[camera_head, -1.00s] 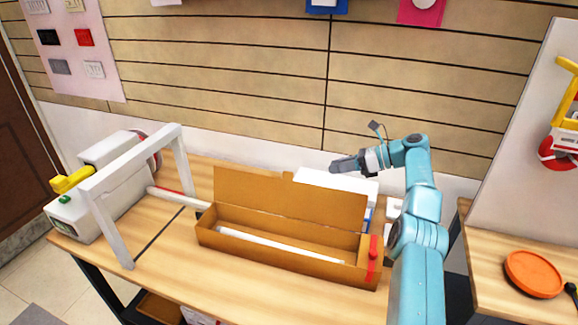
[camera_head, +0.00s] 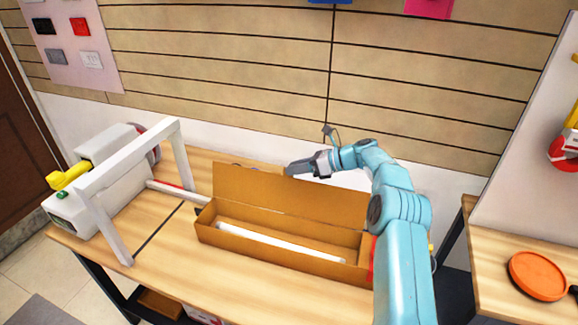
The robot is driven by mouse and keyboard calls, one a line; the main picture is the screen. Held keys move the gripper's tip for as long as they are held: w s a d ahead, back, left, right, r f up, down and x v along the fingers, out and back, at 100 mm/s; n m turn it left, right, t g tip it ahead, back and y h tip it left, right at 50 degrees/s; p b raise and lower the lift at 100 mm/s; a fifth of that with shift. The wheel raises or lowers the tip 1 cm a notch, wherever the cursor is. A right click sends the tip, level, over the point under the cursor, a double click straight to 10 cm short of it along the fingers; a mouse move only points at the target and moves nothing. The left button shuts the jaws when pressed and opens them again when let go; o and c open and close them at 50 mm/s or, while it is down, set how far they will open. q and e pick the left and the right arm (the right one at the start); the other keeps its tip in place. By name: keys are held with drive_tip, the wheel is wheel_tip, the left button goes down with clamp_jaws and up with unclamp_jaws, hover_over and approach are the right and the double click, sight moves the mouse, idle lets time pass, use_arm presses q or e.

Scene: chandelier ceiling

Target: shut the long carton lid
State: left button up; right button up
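The long brown carton (camera_head: 285,263) lies open on the wooden table, with a white tube (camera_head: 280,242) inside it. Its lid (camera_head: 245,195) stands up along the back edge. My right gripper (camera_head: 290,169) is behind the lid, near the lid's top edge. I cannot tell whether it touches the lid. Its fingers look close together, but their gap is not clear. My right arm covers the carton's right end. My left gripper is not in view.
A white frame (camera_head: 132,190) and a white machine with a yellow handle (camera_head: 68,176) stand at the left. An orange round object (camera_head: 537,276) lies on the side table at right. Bare table (camera_head: 165,262) lies left of the carton.

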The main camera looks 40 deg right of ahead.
drive_tip(key=shift+w+a+f, duration=0.2)
drive_tip(key=shift+w+f, duration=0.15)
drive_tip(key=shift+w, duration=0.2)
drive_tip(key=shift+w+a+f, duration=0.15)
drive_tip(key=shift+w+f, duration=0.2)
drive_tip(key=shift+w, duration=0.2)
drive_tip(key=shift+w+a, duration=0.15)
drive_tip(key=shift+s+a+r, duration=0.1)
drive_tip(key=shift+s+a, duration=0.1)
drive_tip(key=shift+w+d+f, duration=0.15)
drive_tip(key=shift+w+f, duration=0.05)
clamp_jaws()
drive_tip(key=shift+s+r, duration=0.1)
drive_tip(key=shift+r, duration=0.05)
